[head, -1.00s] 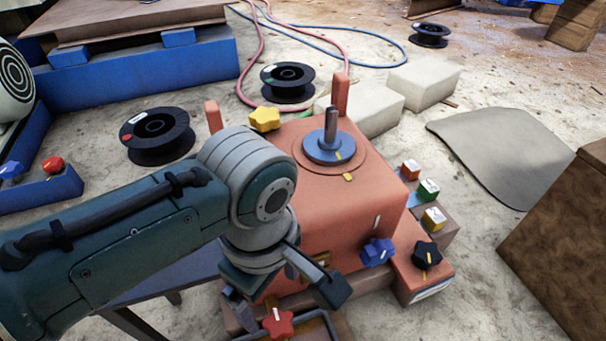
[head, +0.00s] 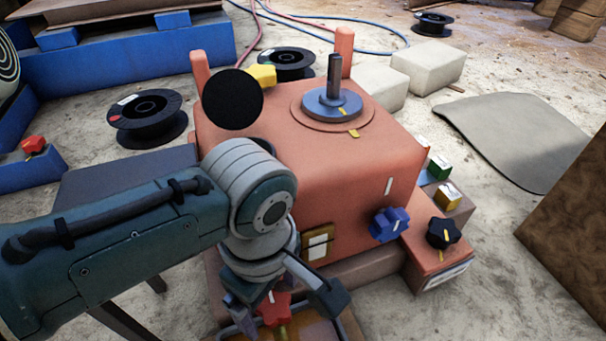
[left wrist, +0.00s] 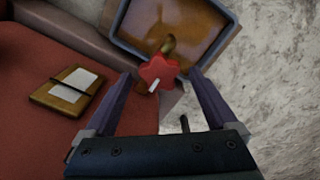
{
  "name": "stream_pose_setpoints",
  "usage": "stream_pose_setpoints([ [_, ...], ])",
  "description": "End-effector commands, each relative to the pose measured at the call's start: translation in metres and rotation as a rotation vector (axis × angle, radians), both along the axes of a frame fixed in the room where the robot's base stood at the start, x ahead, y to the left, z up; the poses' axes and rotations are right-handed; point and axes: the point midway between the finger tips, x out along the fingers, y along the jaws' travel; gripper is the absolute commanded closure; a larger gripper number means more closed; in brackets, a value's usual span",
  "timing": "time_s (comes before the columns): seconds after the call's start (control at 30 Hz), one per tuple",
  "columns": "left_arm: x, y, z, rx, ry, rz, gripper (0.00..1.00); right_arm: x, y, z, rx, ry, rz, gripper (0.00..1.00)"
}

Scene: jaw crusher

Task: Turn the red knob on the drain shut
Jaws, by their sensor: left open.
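The red star-shaped knob (head: 273,308) sits low on the front of the orange machine (head: 330,190), above a tray (head: 235,331) with brown contents. In the left wrist view the red knob (left wrist: 159,71) has a white mark pointing down-left, and a brass-coloured spout shows behind it. My left gripper (head: 283,303) is open, with its fingers on either side of the knob in the head view. In the left wrist view the open fingers (left wrist: 165,82) bracket the knob; I cannot tell whether they touch it. My right gripper is not in view.
A blue knob (head: 390,225) and a black knob (head: 443,233) are on the machine to the right. Another red knob (head: 34,145) is on a blue block at far left. Black spools (head: 148,117) stand behind. A brown block (head: 575,225) is at right.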

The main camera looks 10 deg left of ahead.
Motion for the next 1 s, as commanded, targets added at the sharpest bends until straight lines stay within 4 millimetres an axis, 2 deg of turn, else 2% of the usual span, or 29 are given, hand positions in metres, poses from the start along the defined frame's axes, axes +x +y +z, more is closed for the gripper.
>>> stream_pose_setpoints([
  [0.1,0.0001,0.0002,0.0010,0.000,0.000,0.000,0.09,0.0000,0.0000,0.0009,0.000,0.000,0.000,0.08],
  [0.83,-0.0002,0.0001,0.0008,0.000,0.001,0.000,0.92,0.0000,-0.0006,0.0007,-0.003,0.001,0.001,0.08],
  [1.0,-0.0004,-0.0001,0.0013,-0.001,0.001,-0.004,0.94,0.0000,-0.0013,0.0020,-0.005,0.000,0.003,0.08],
])
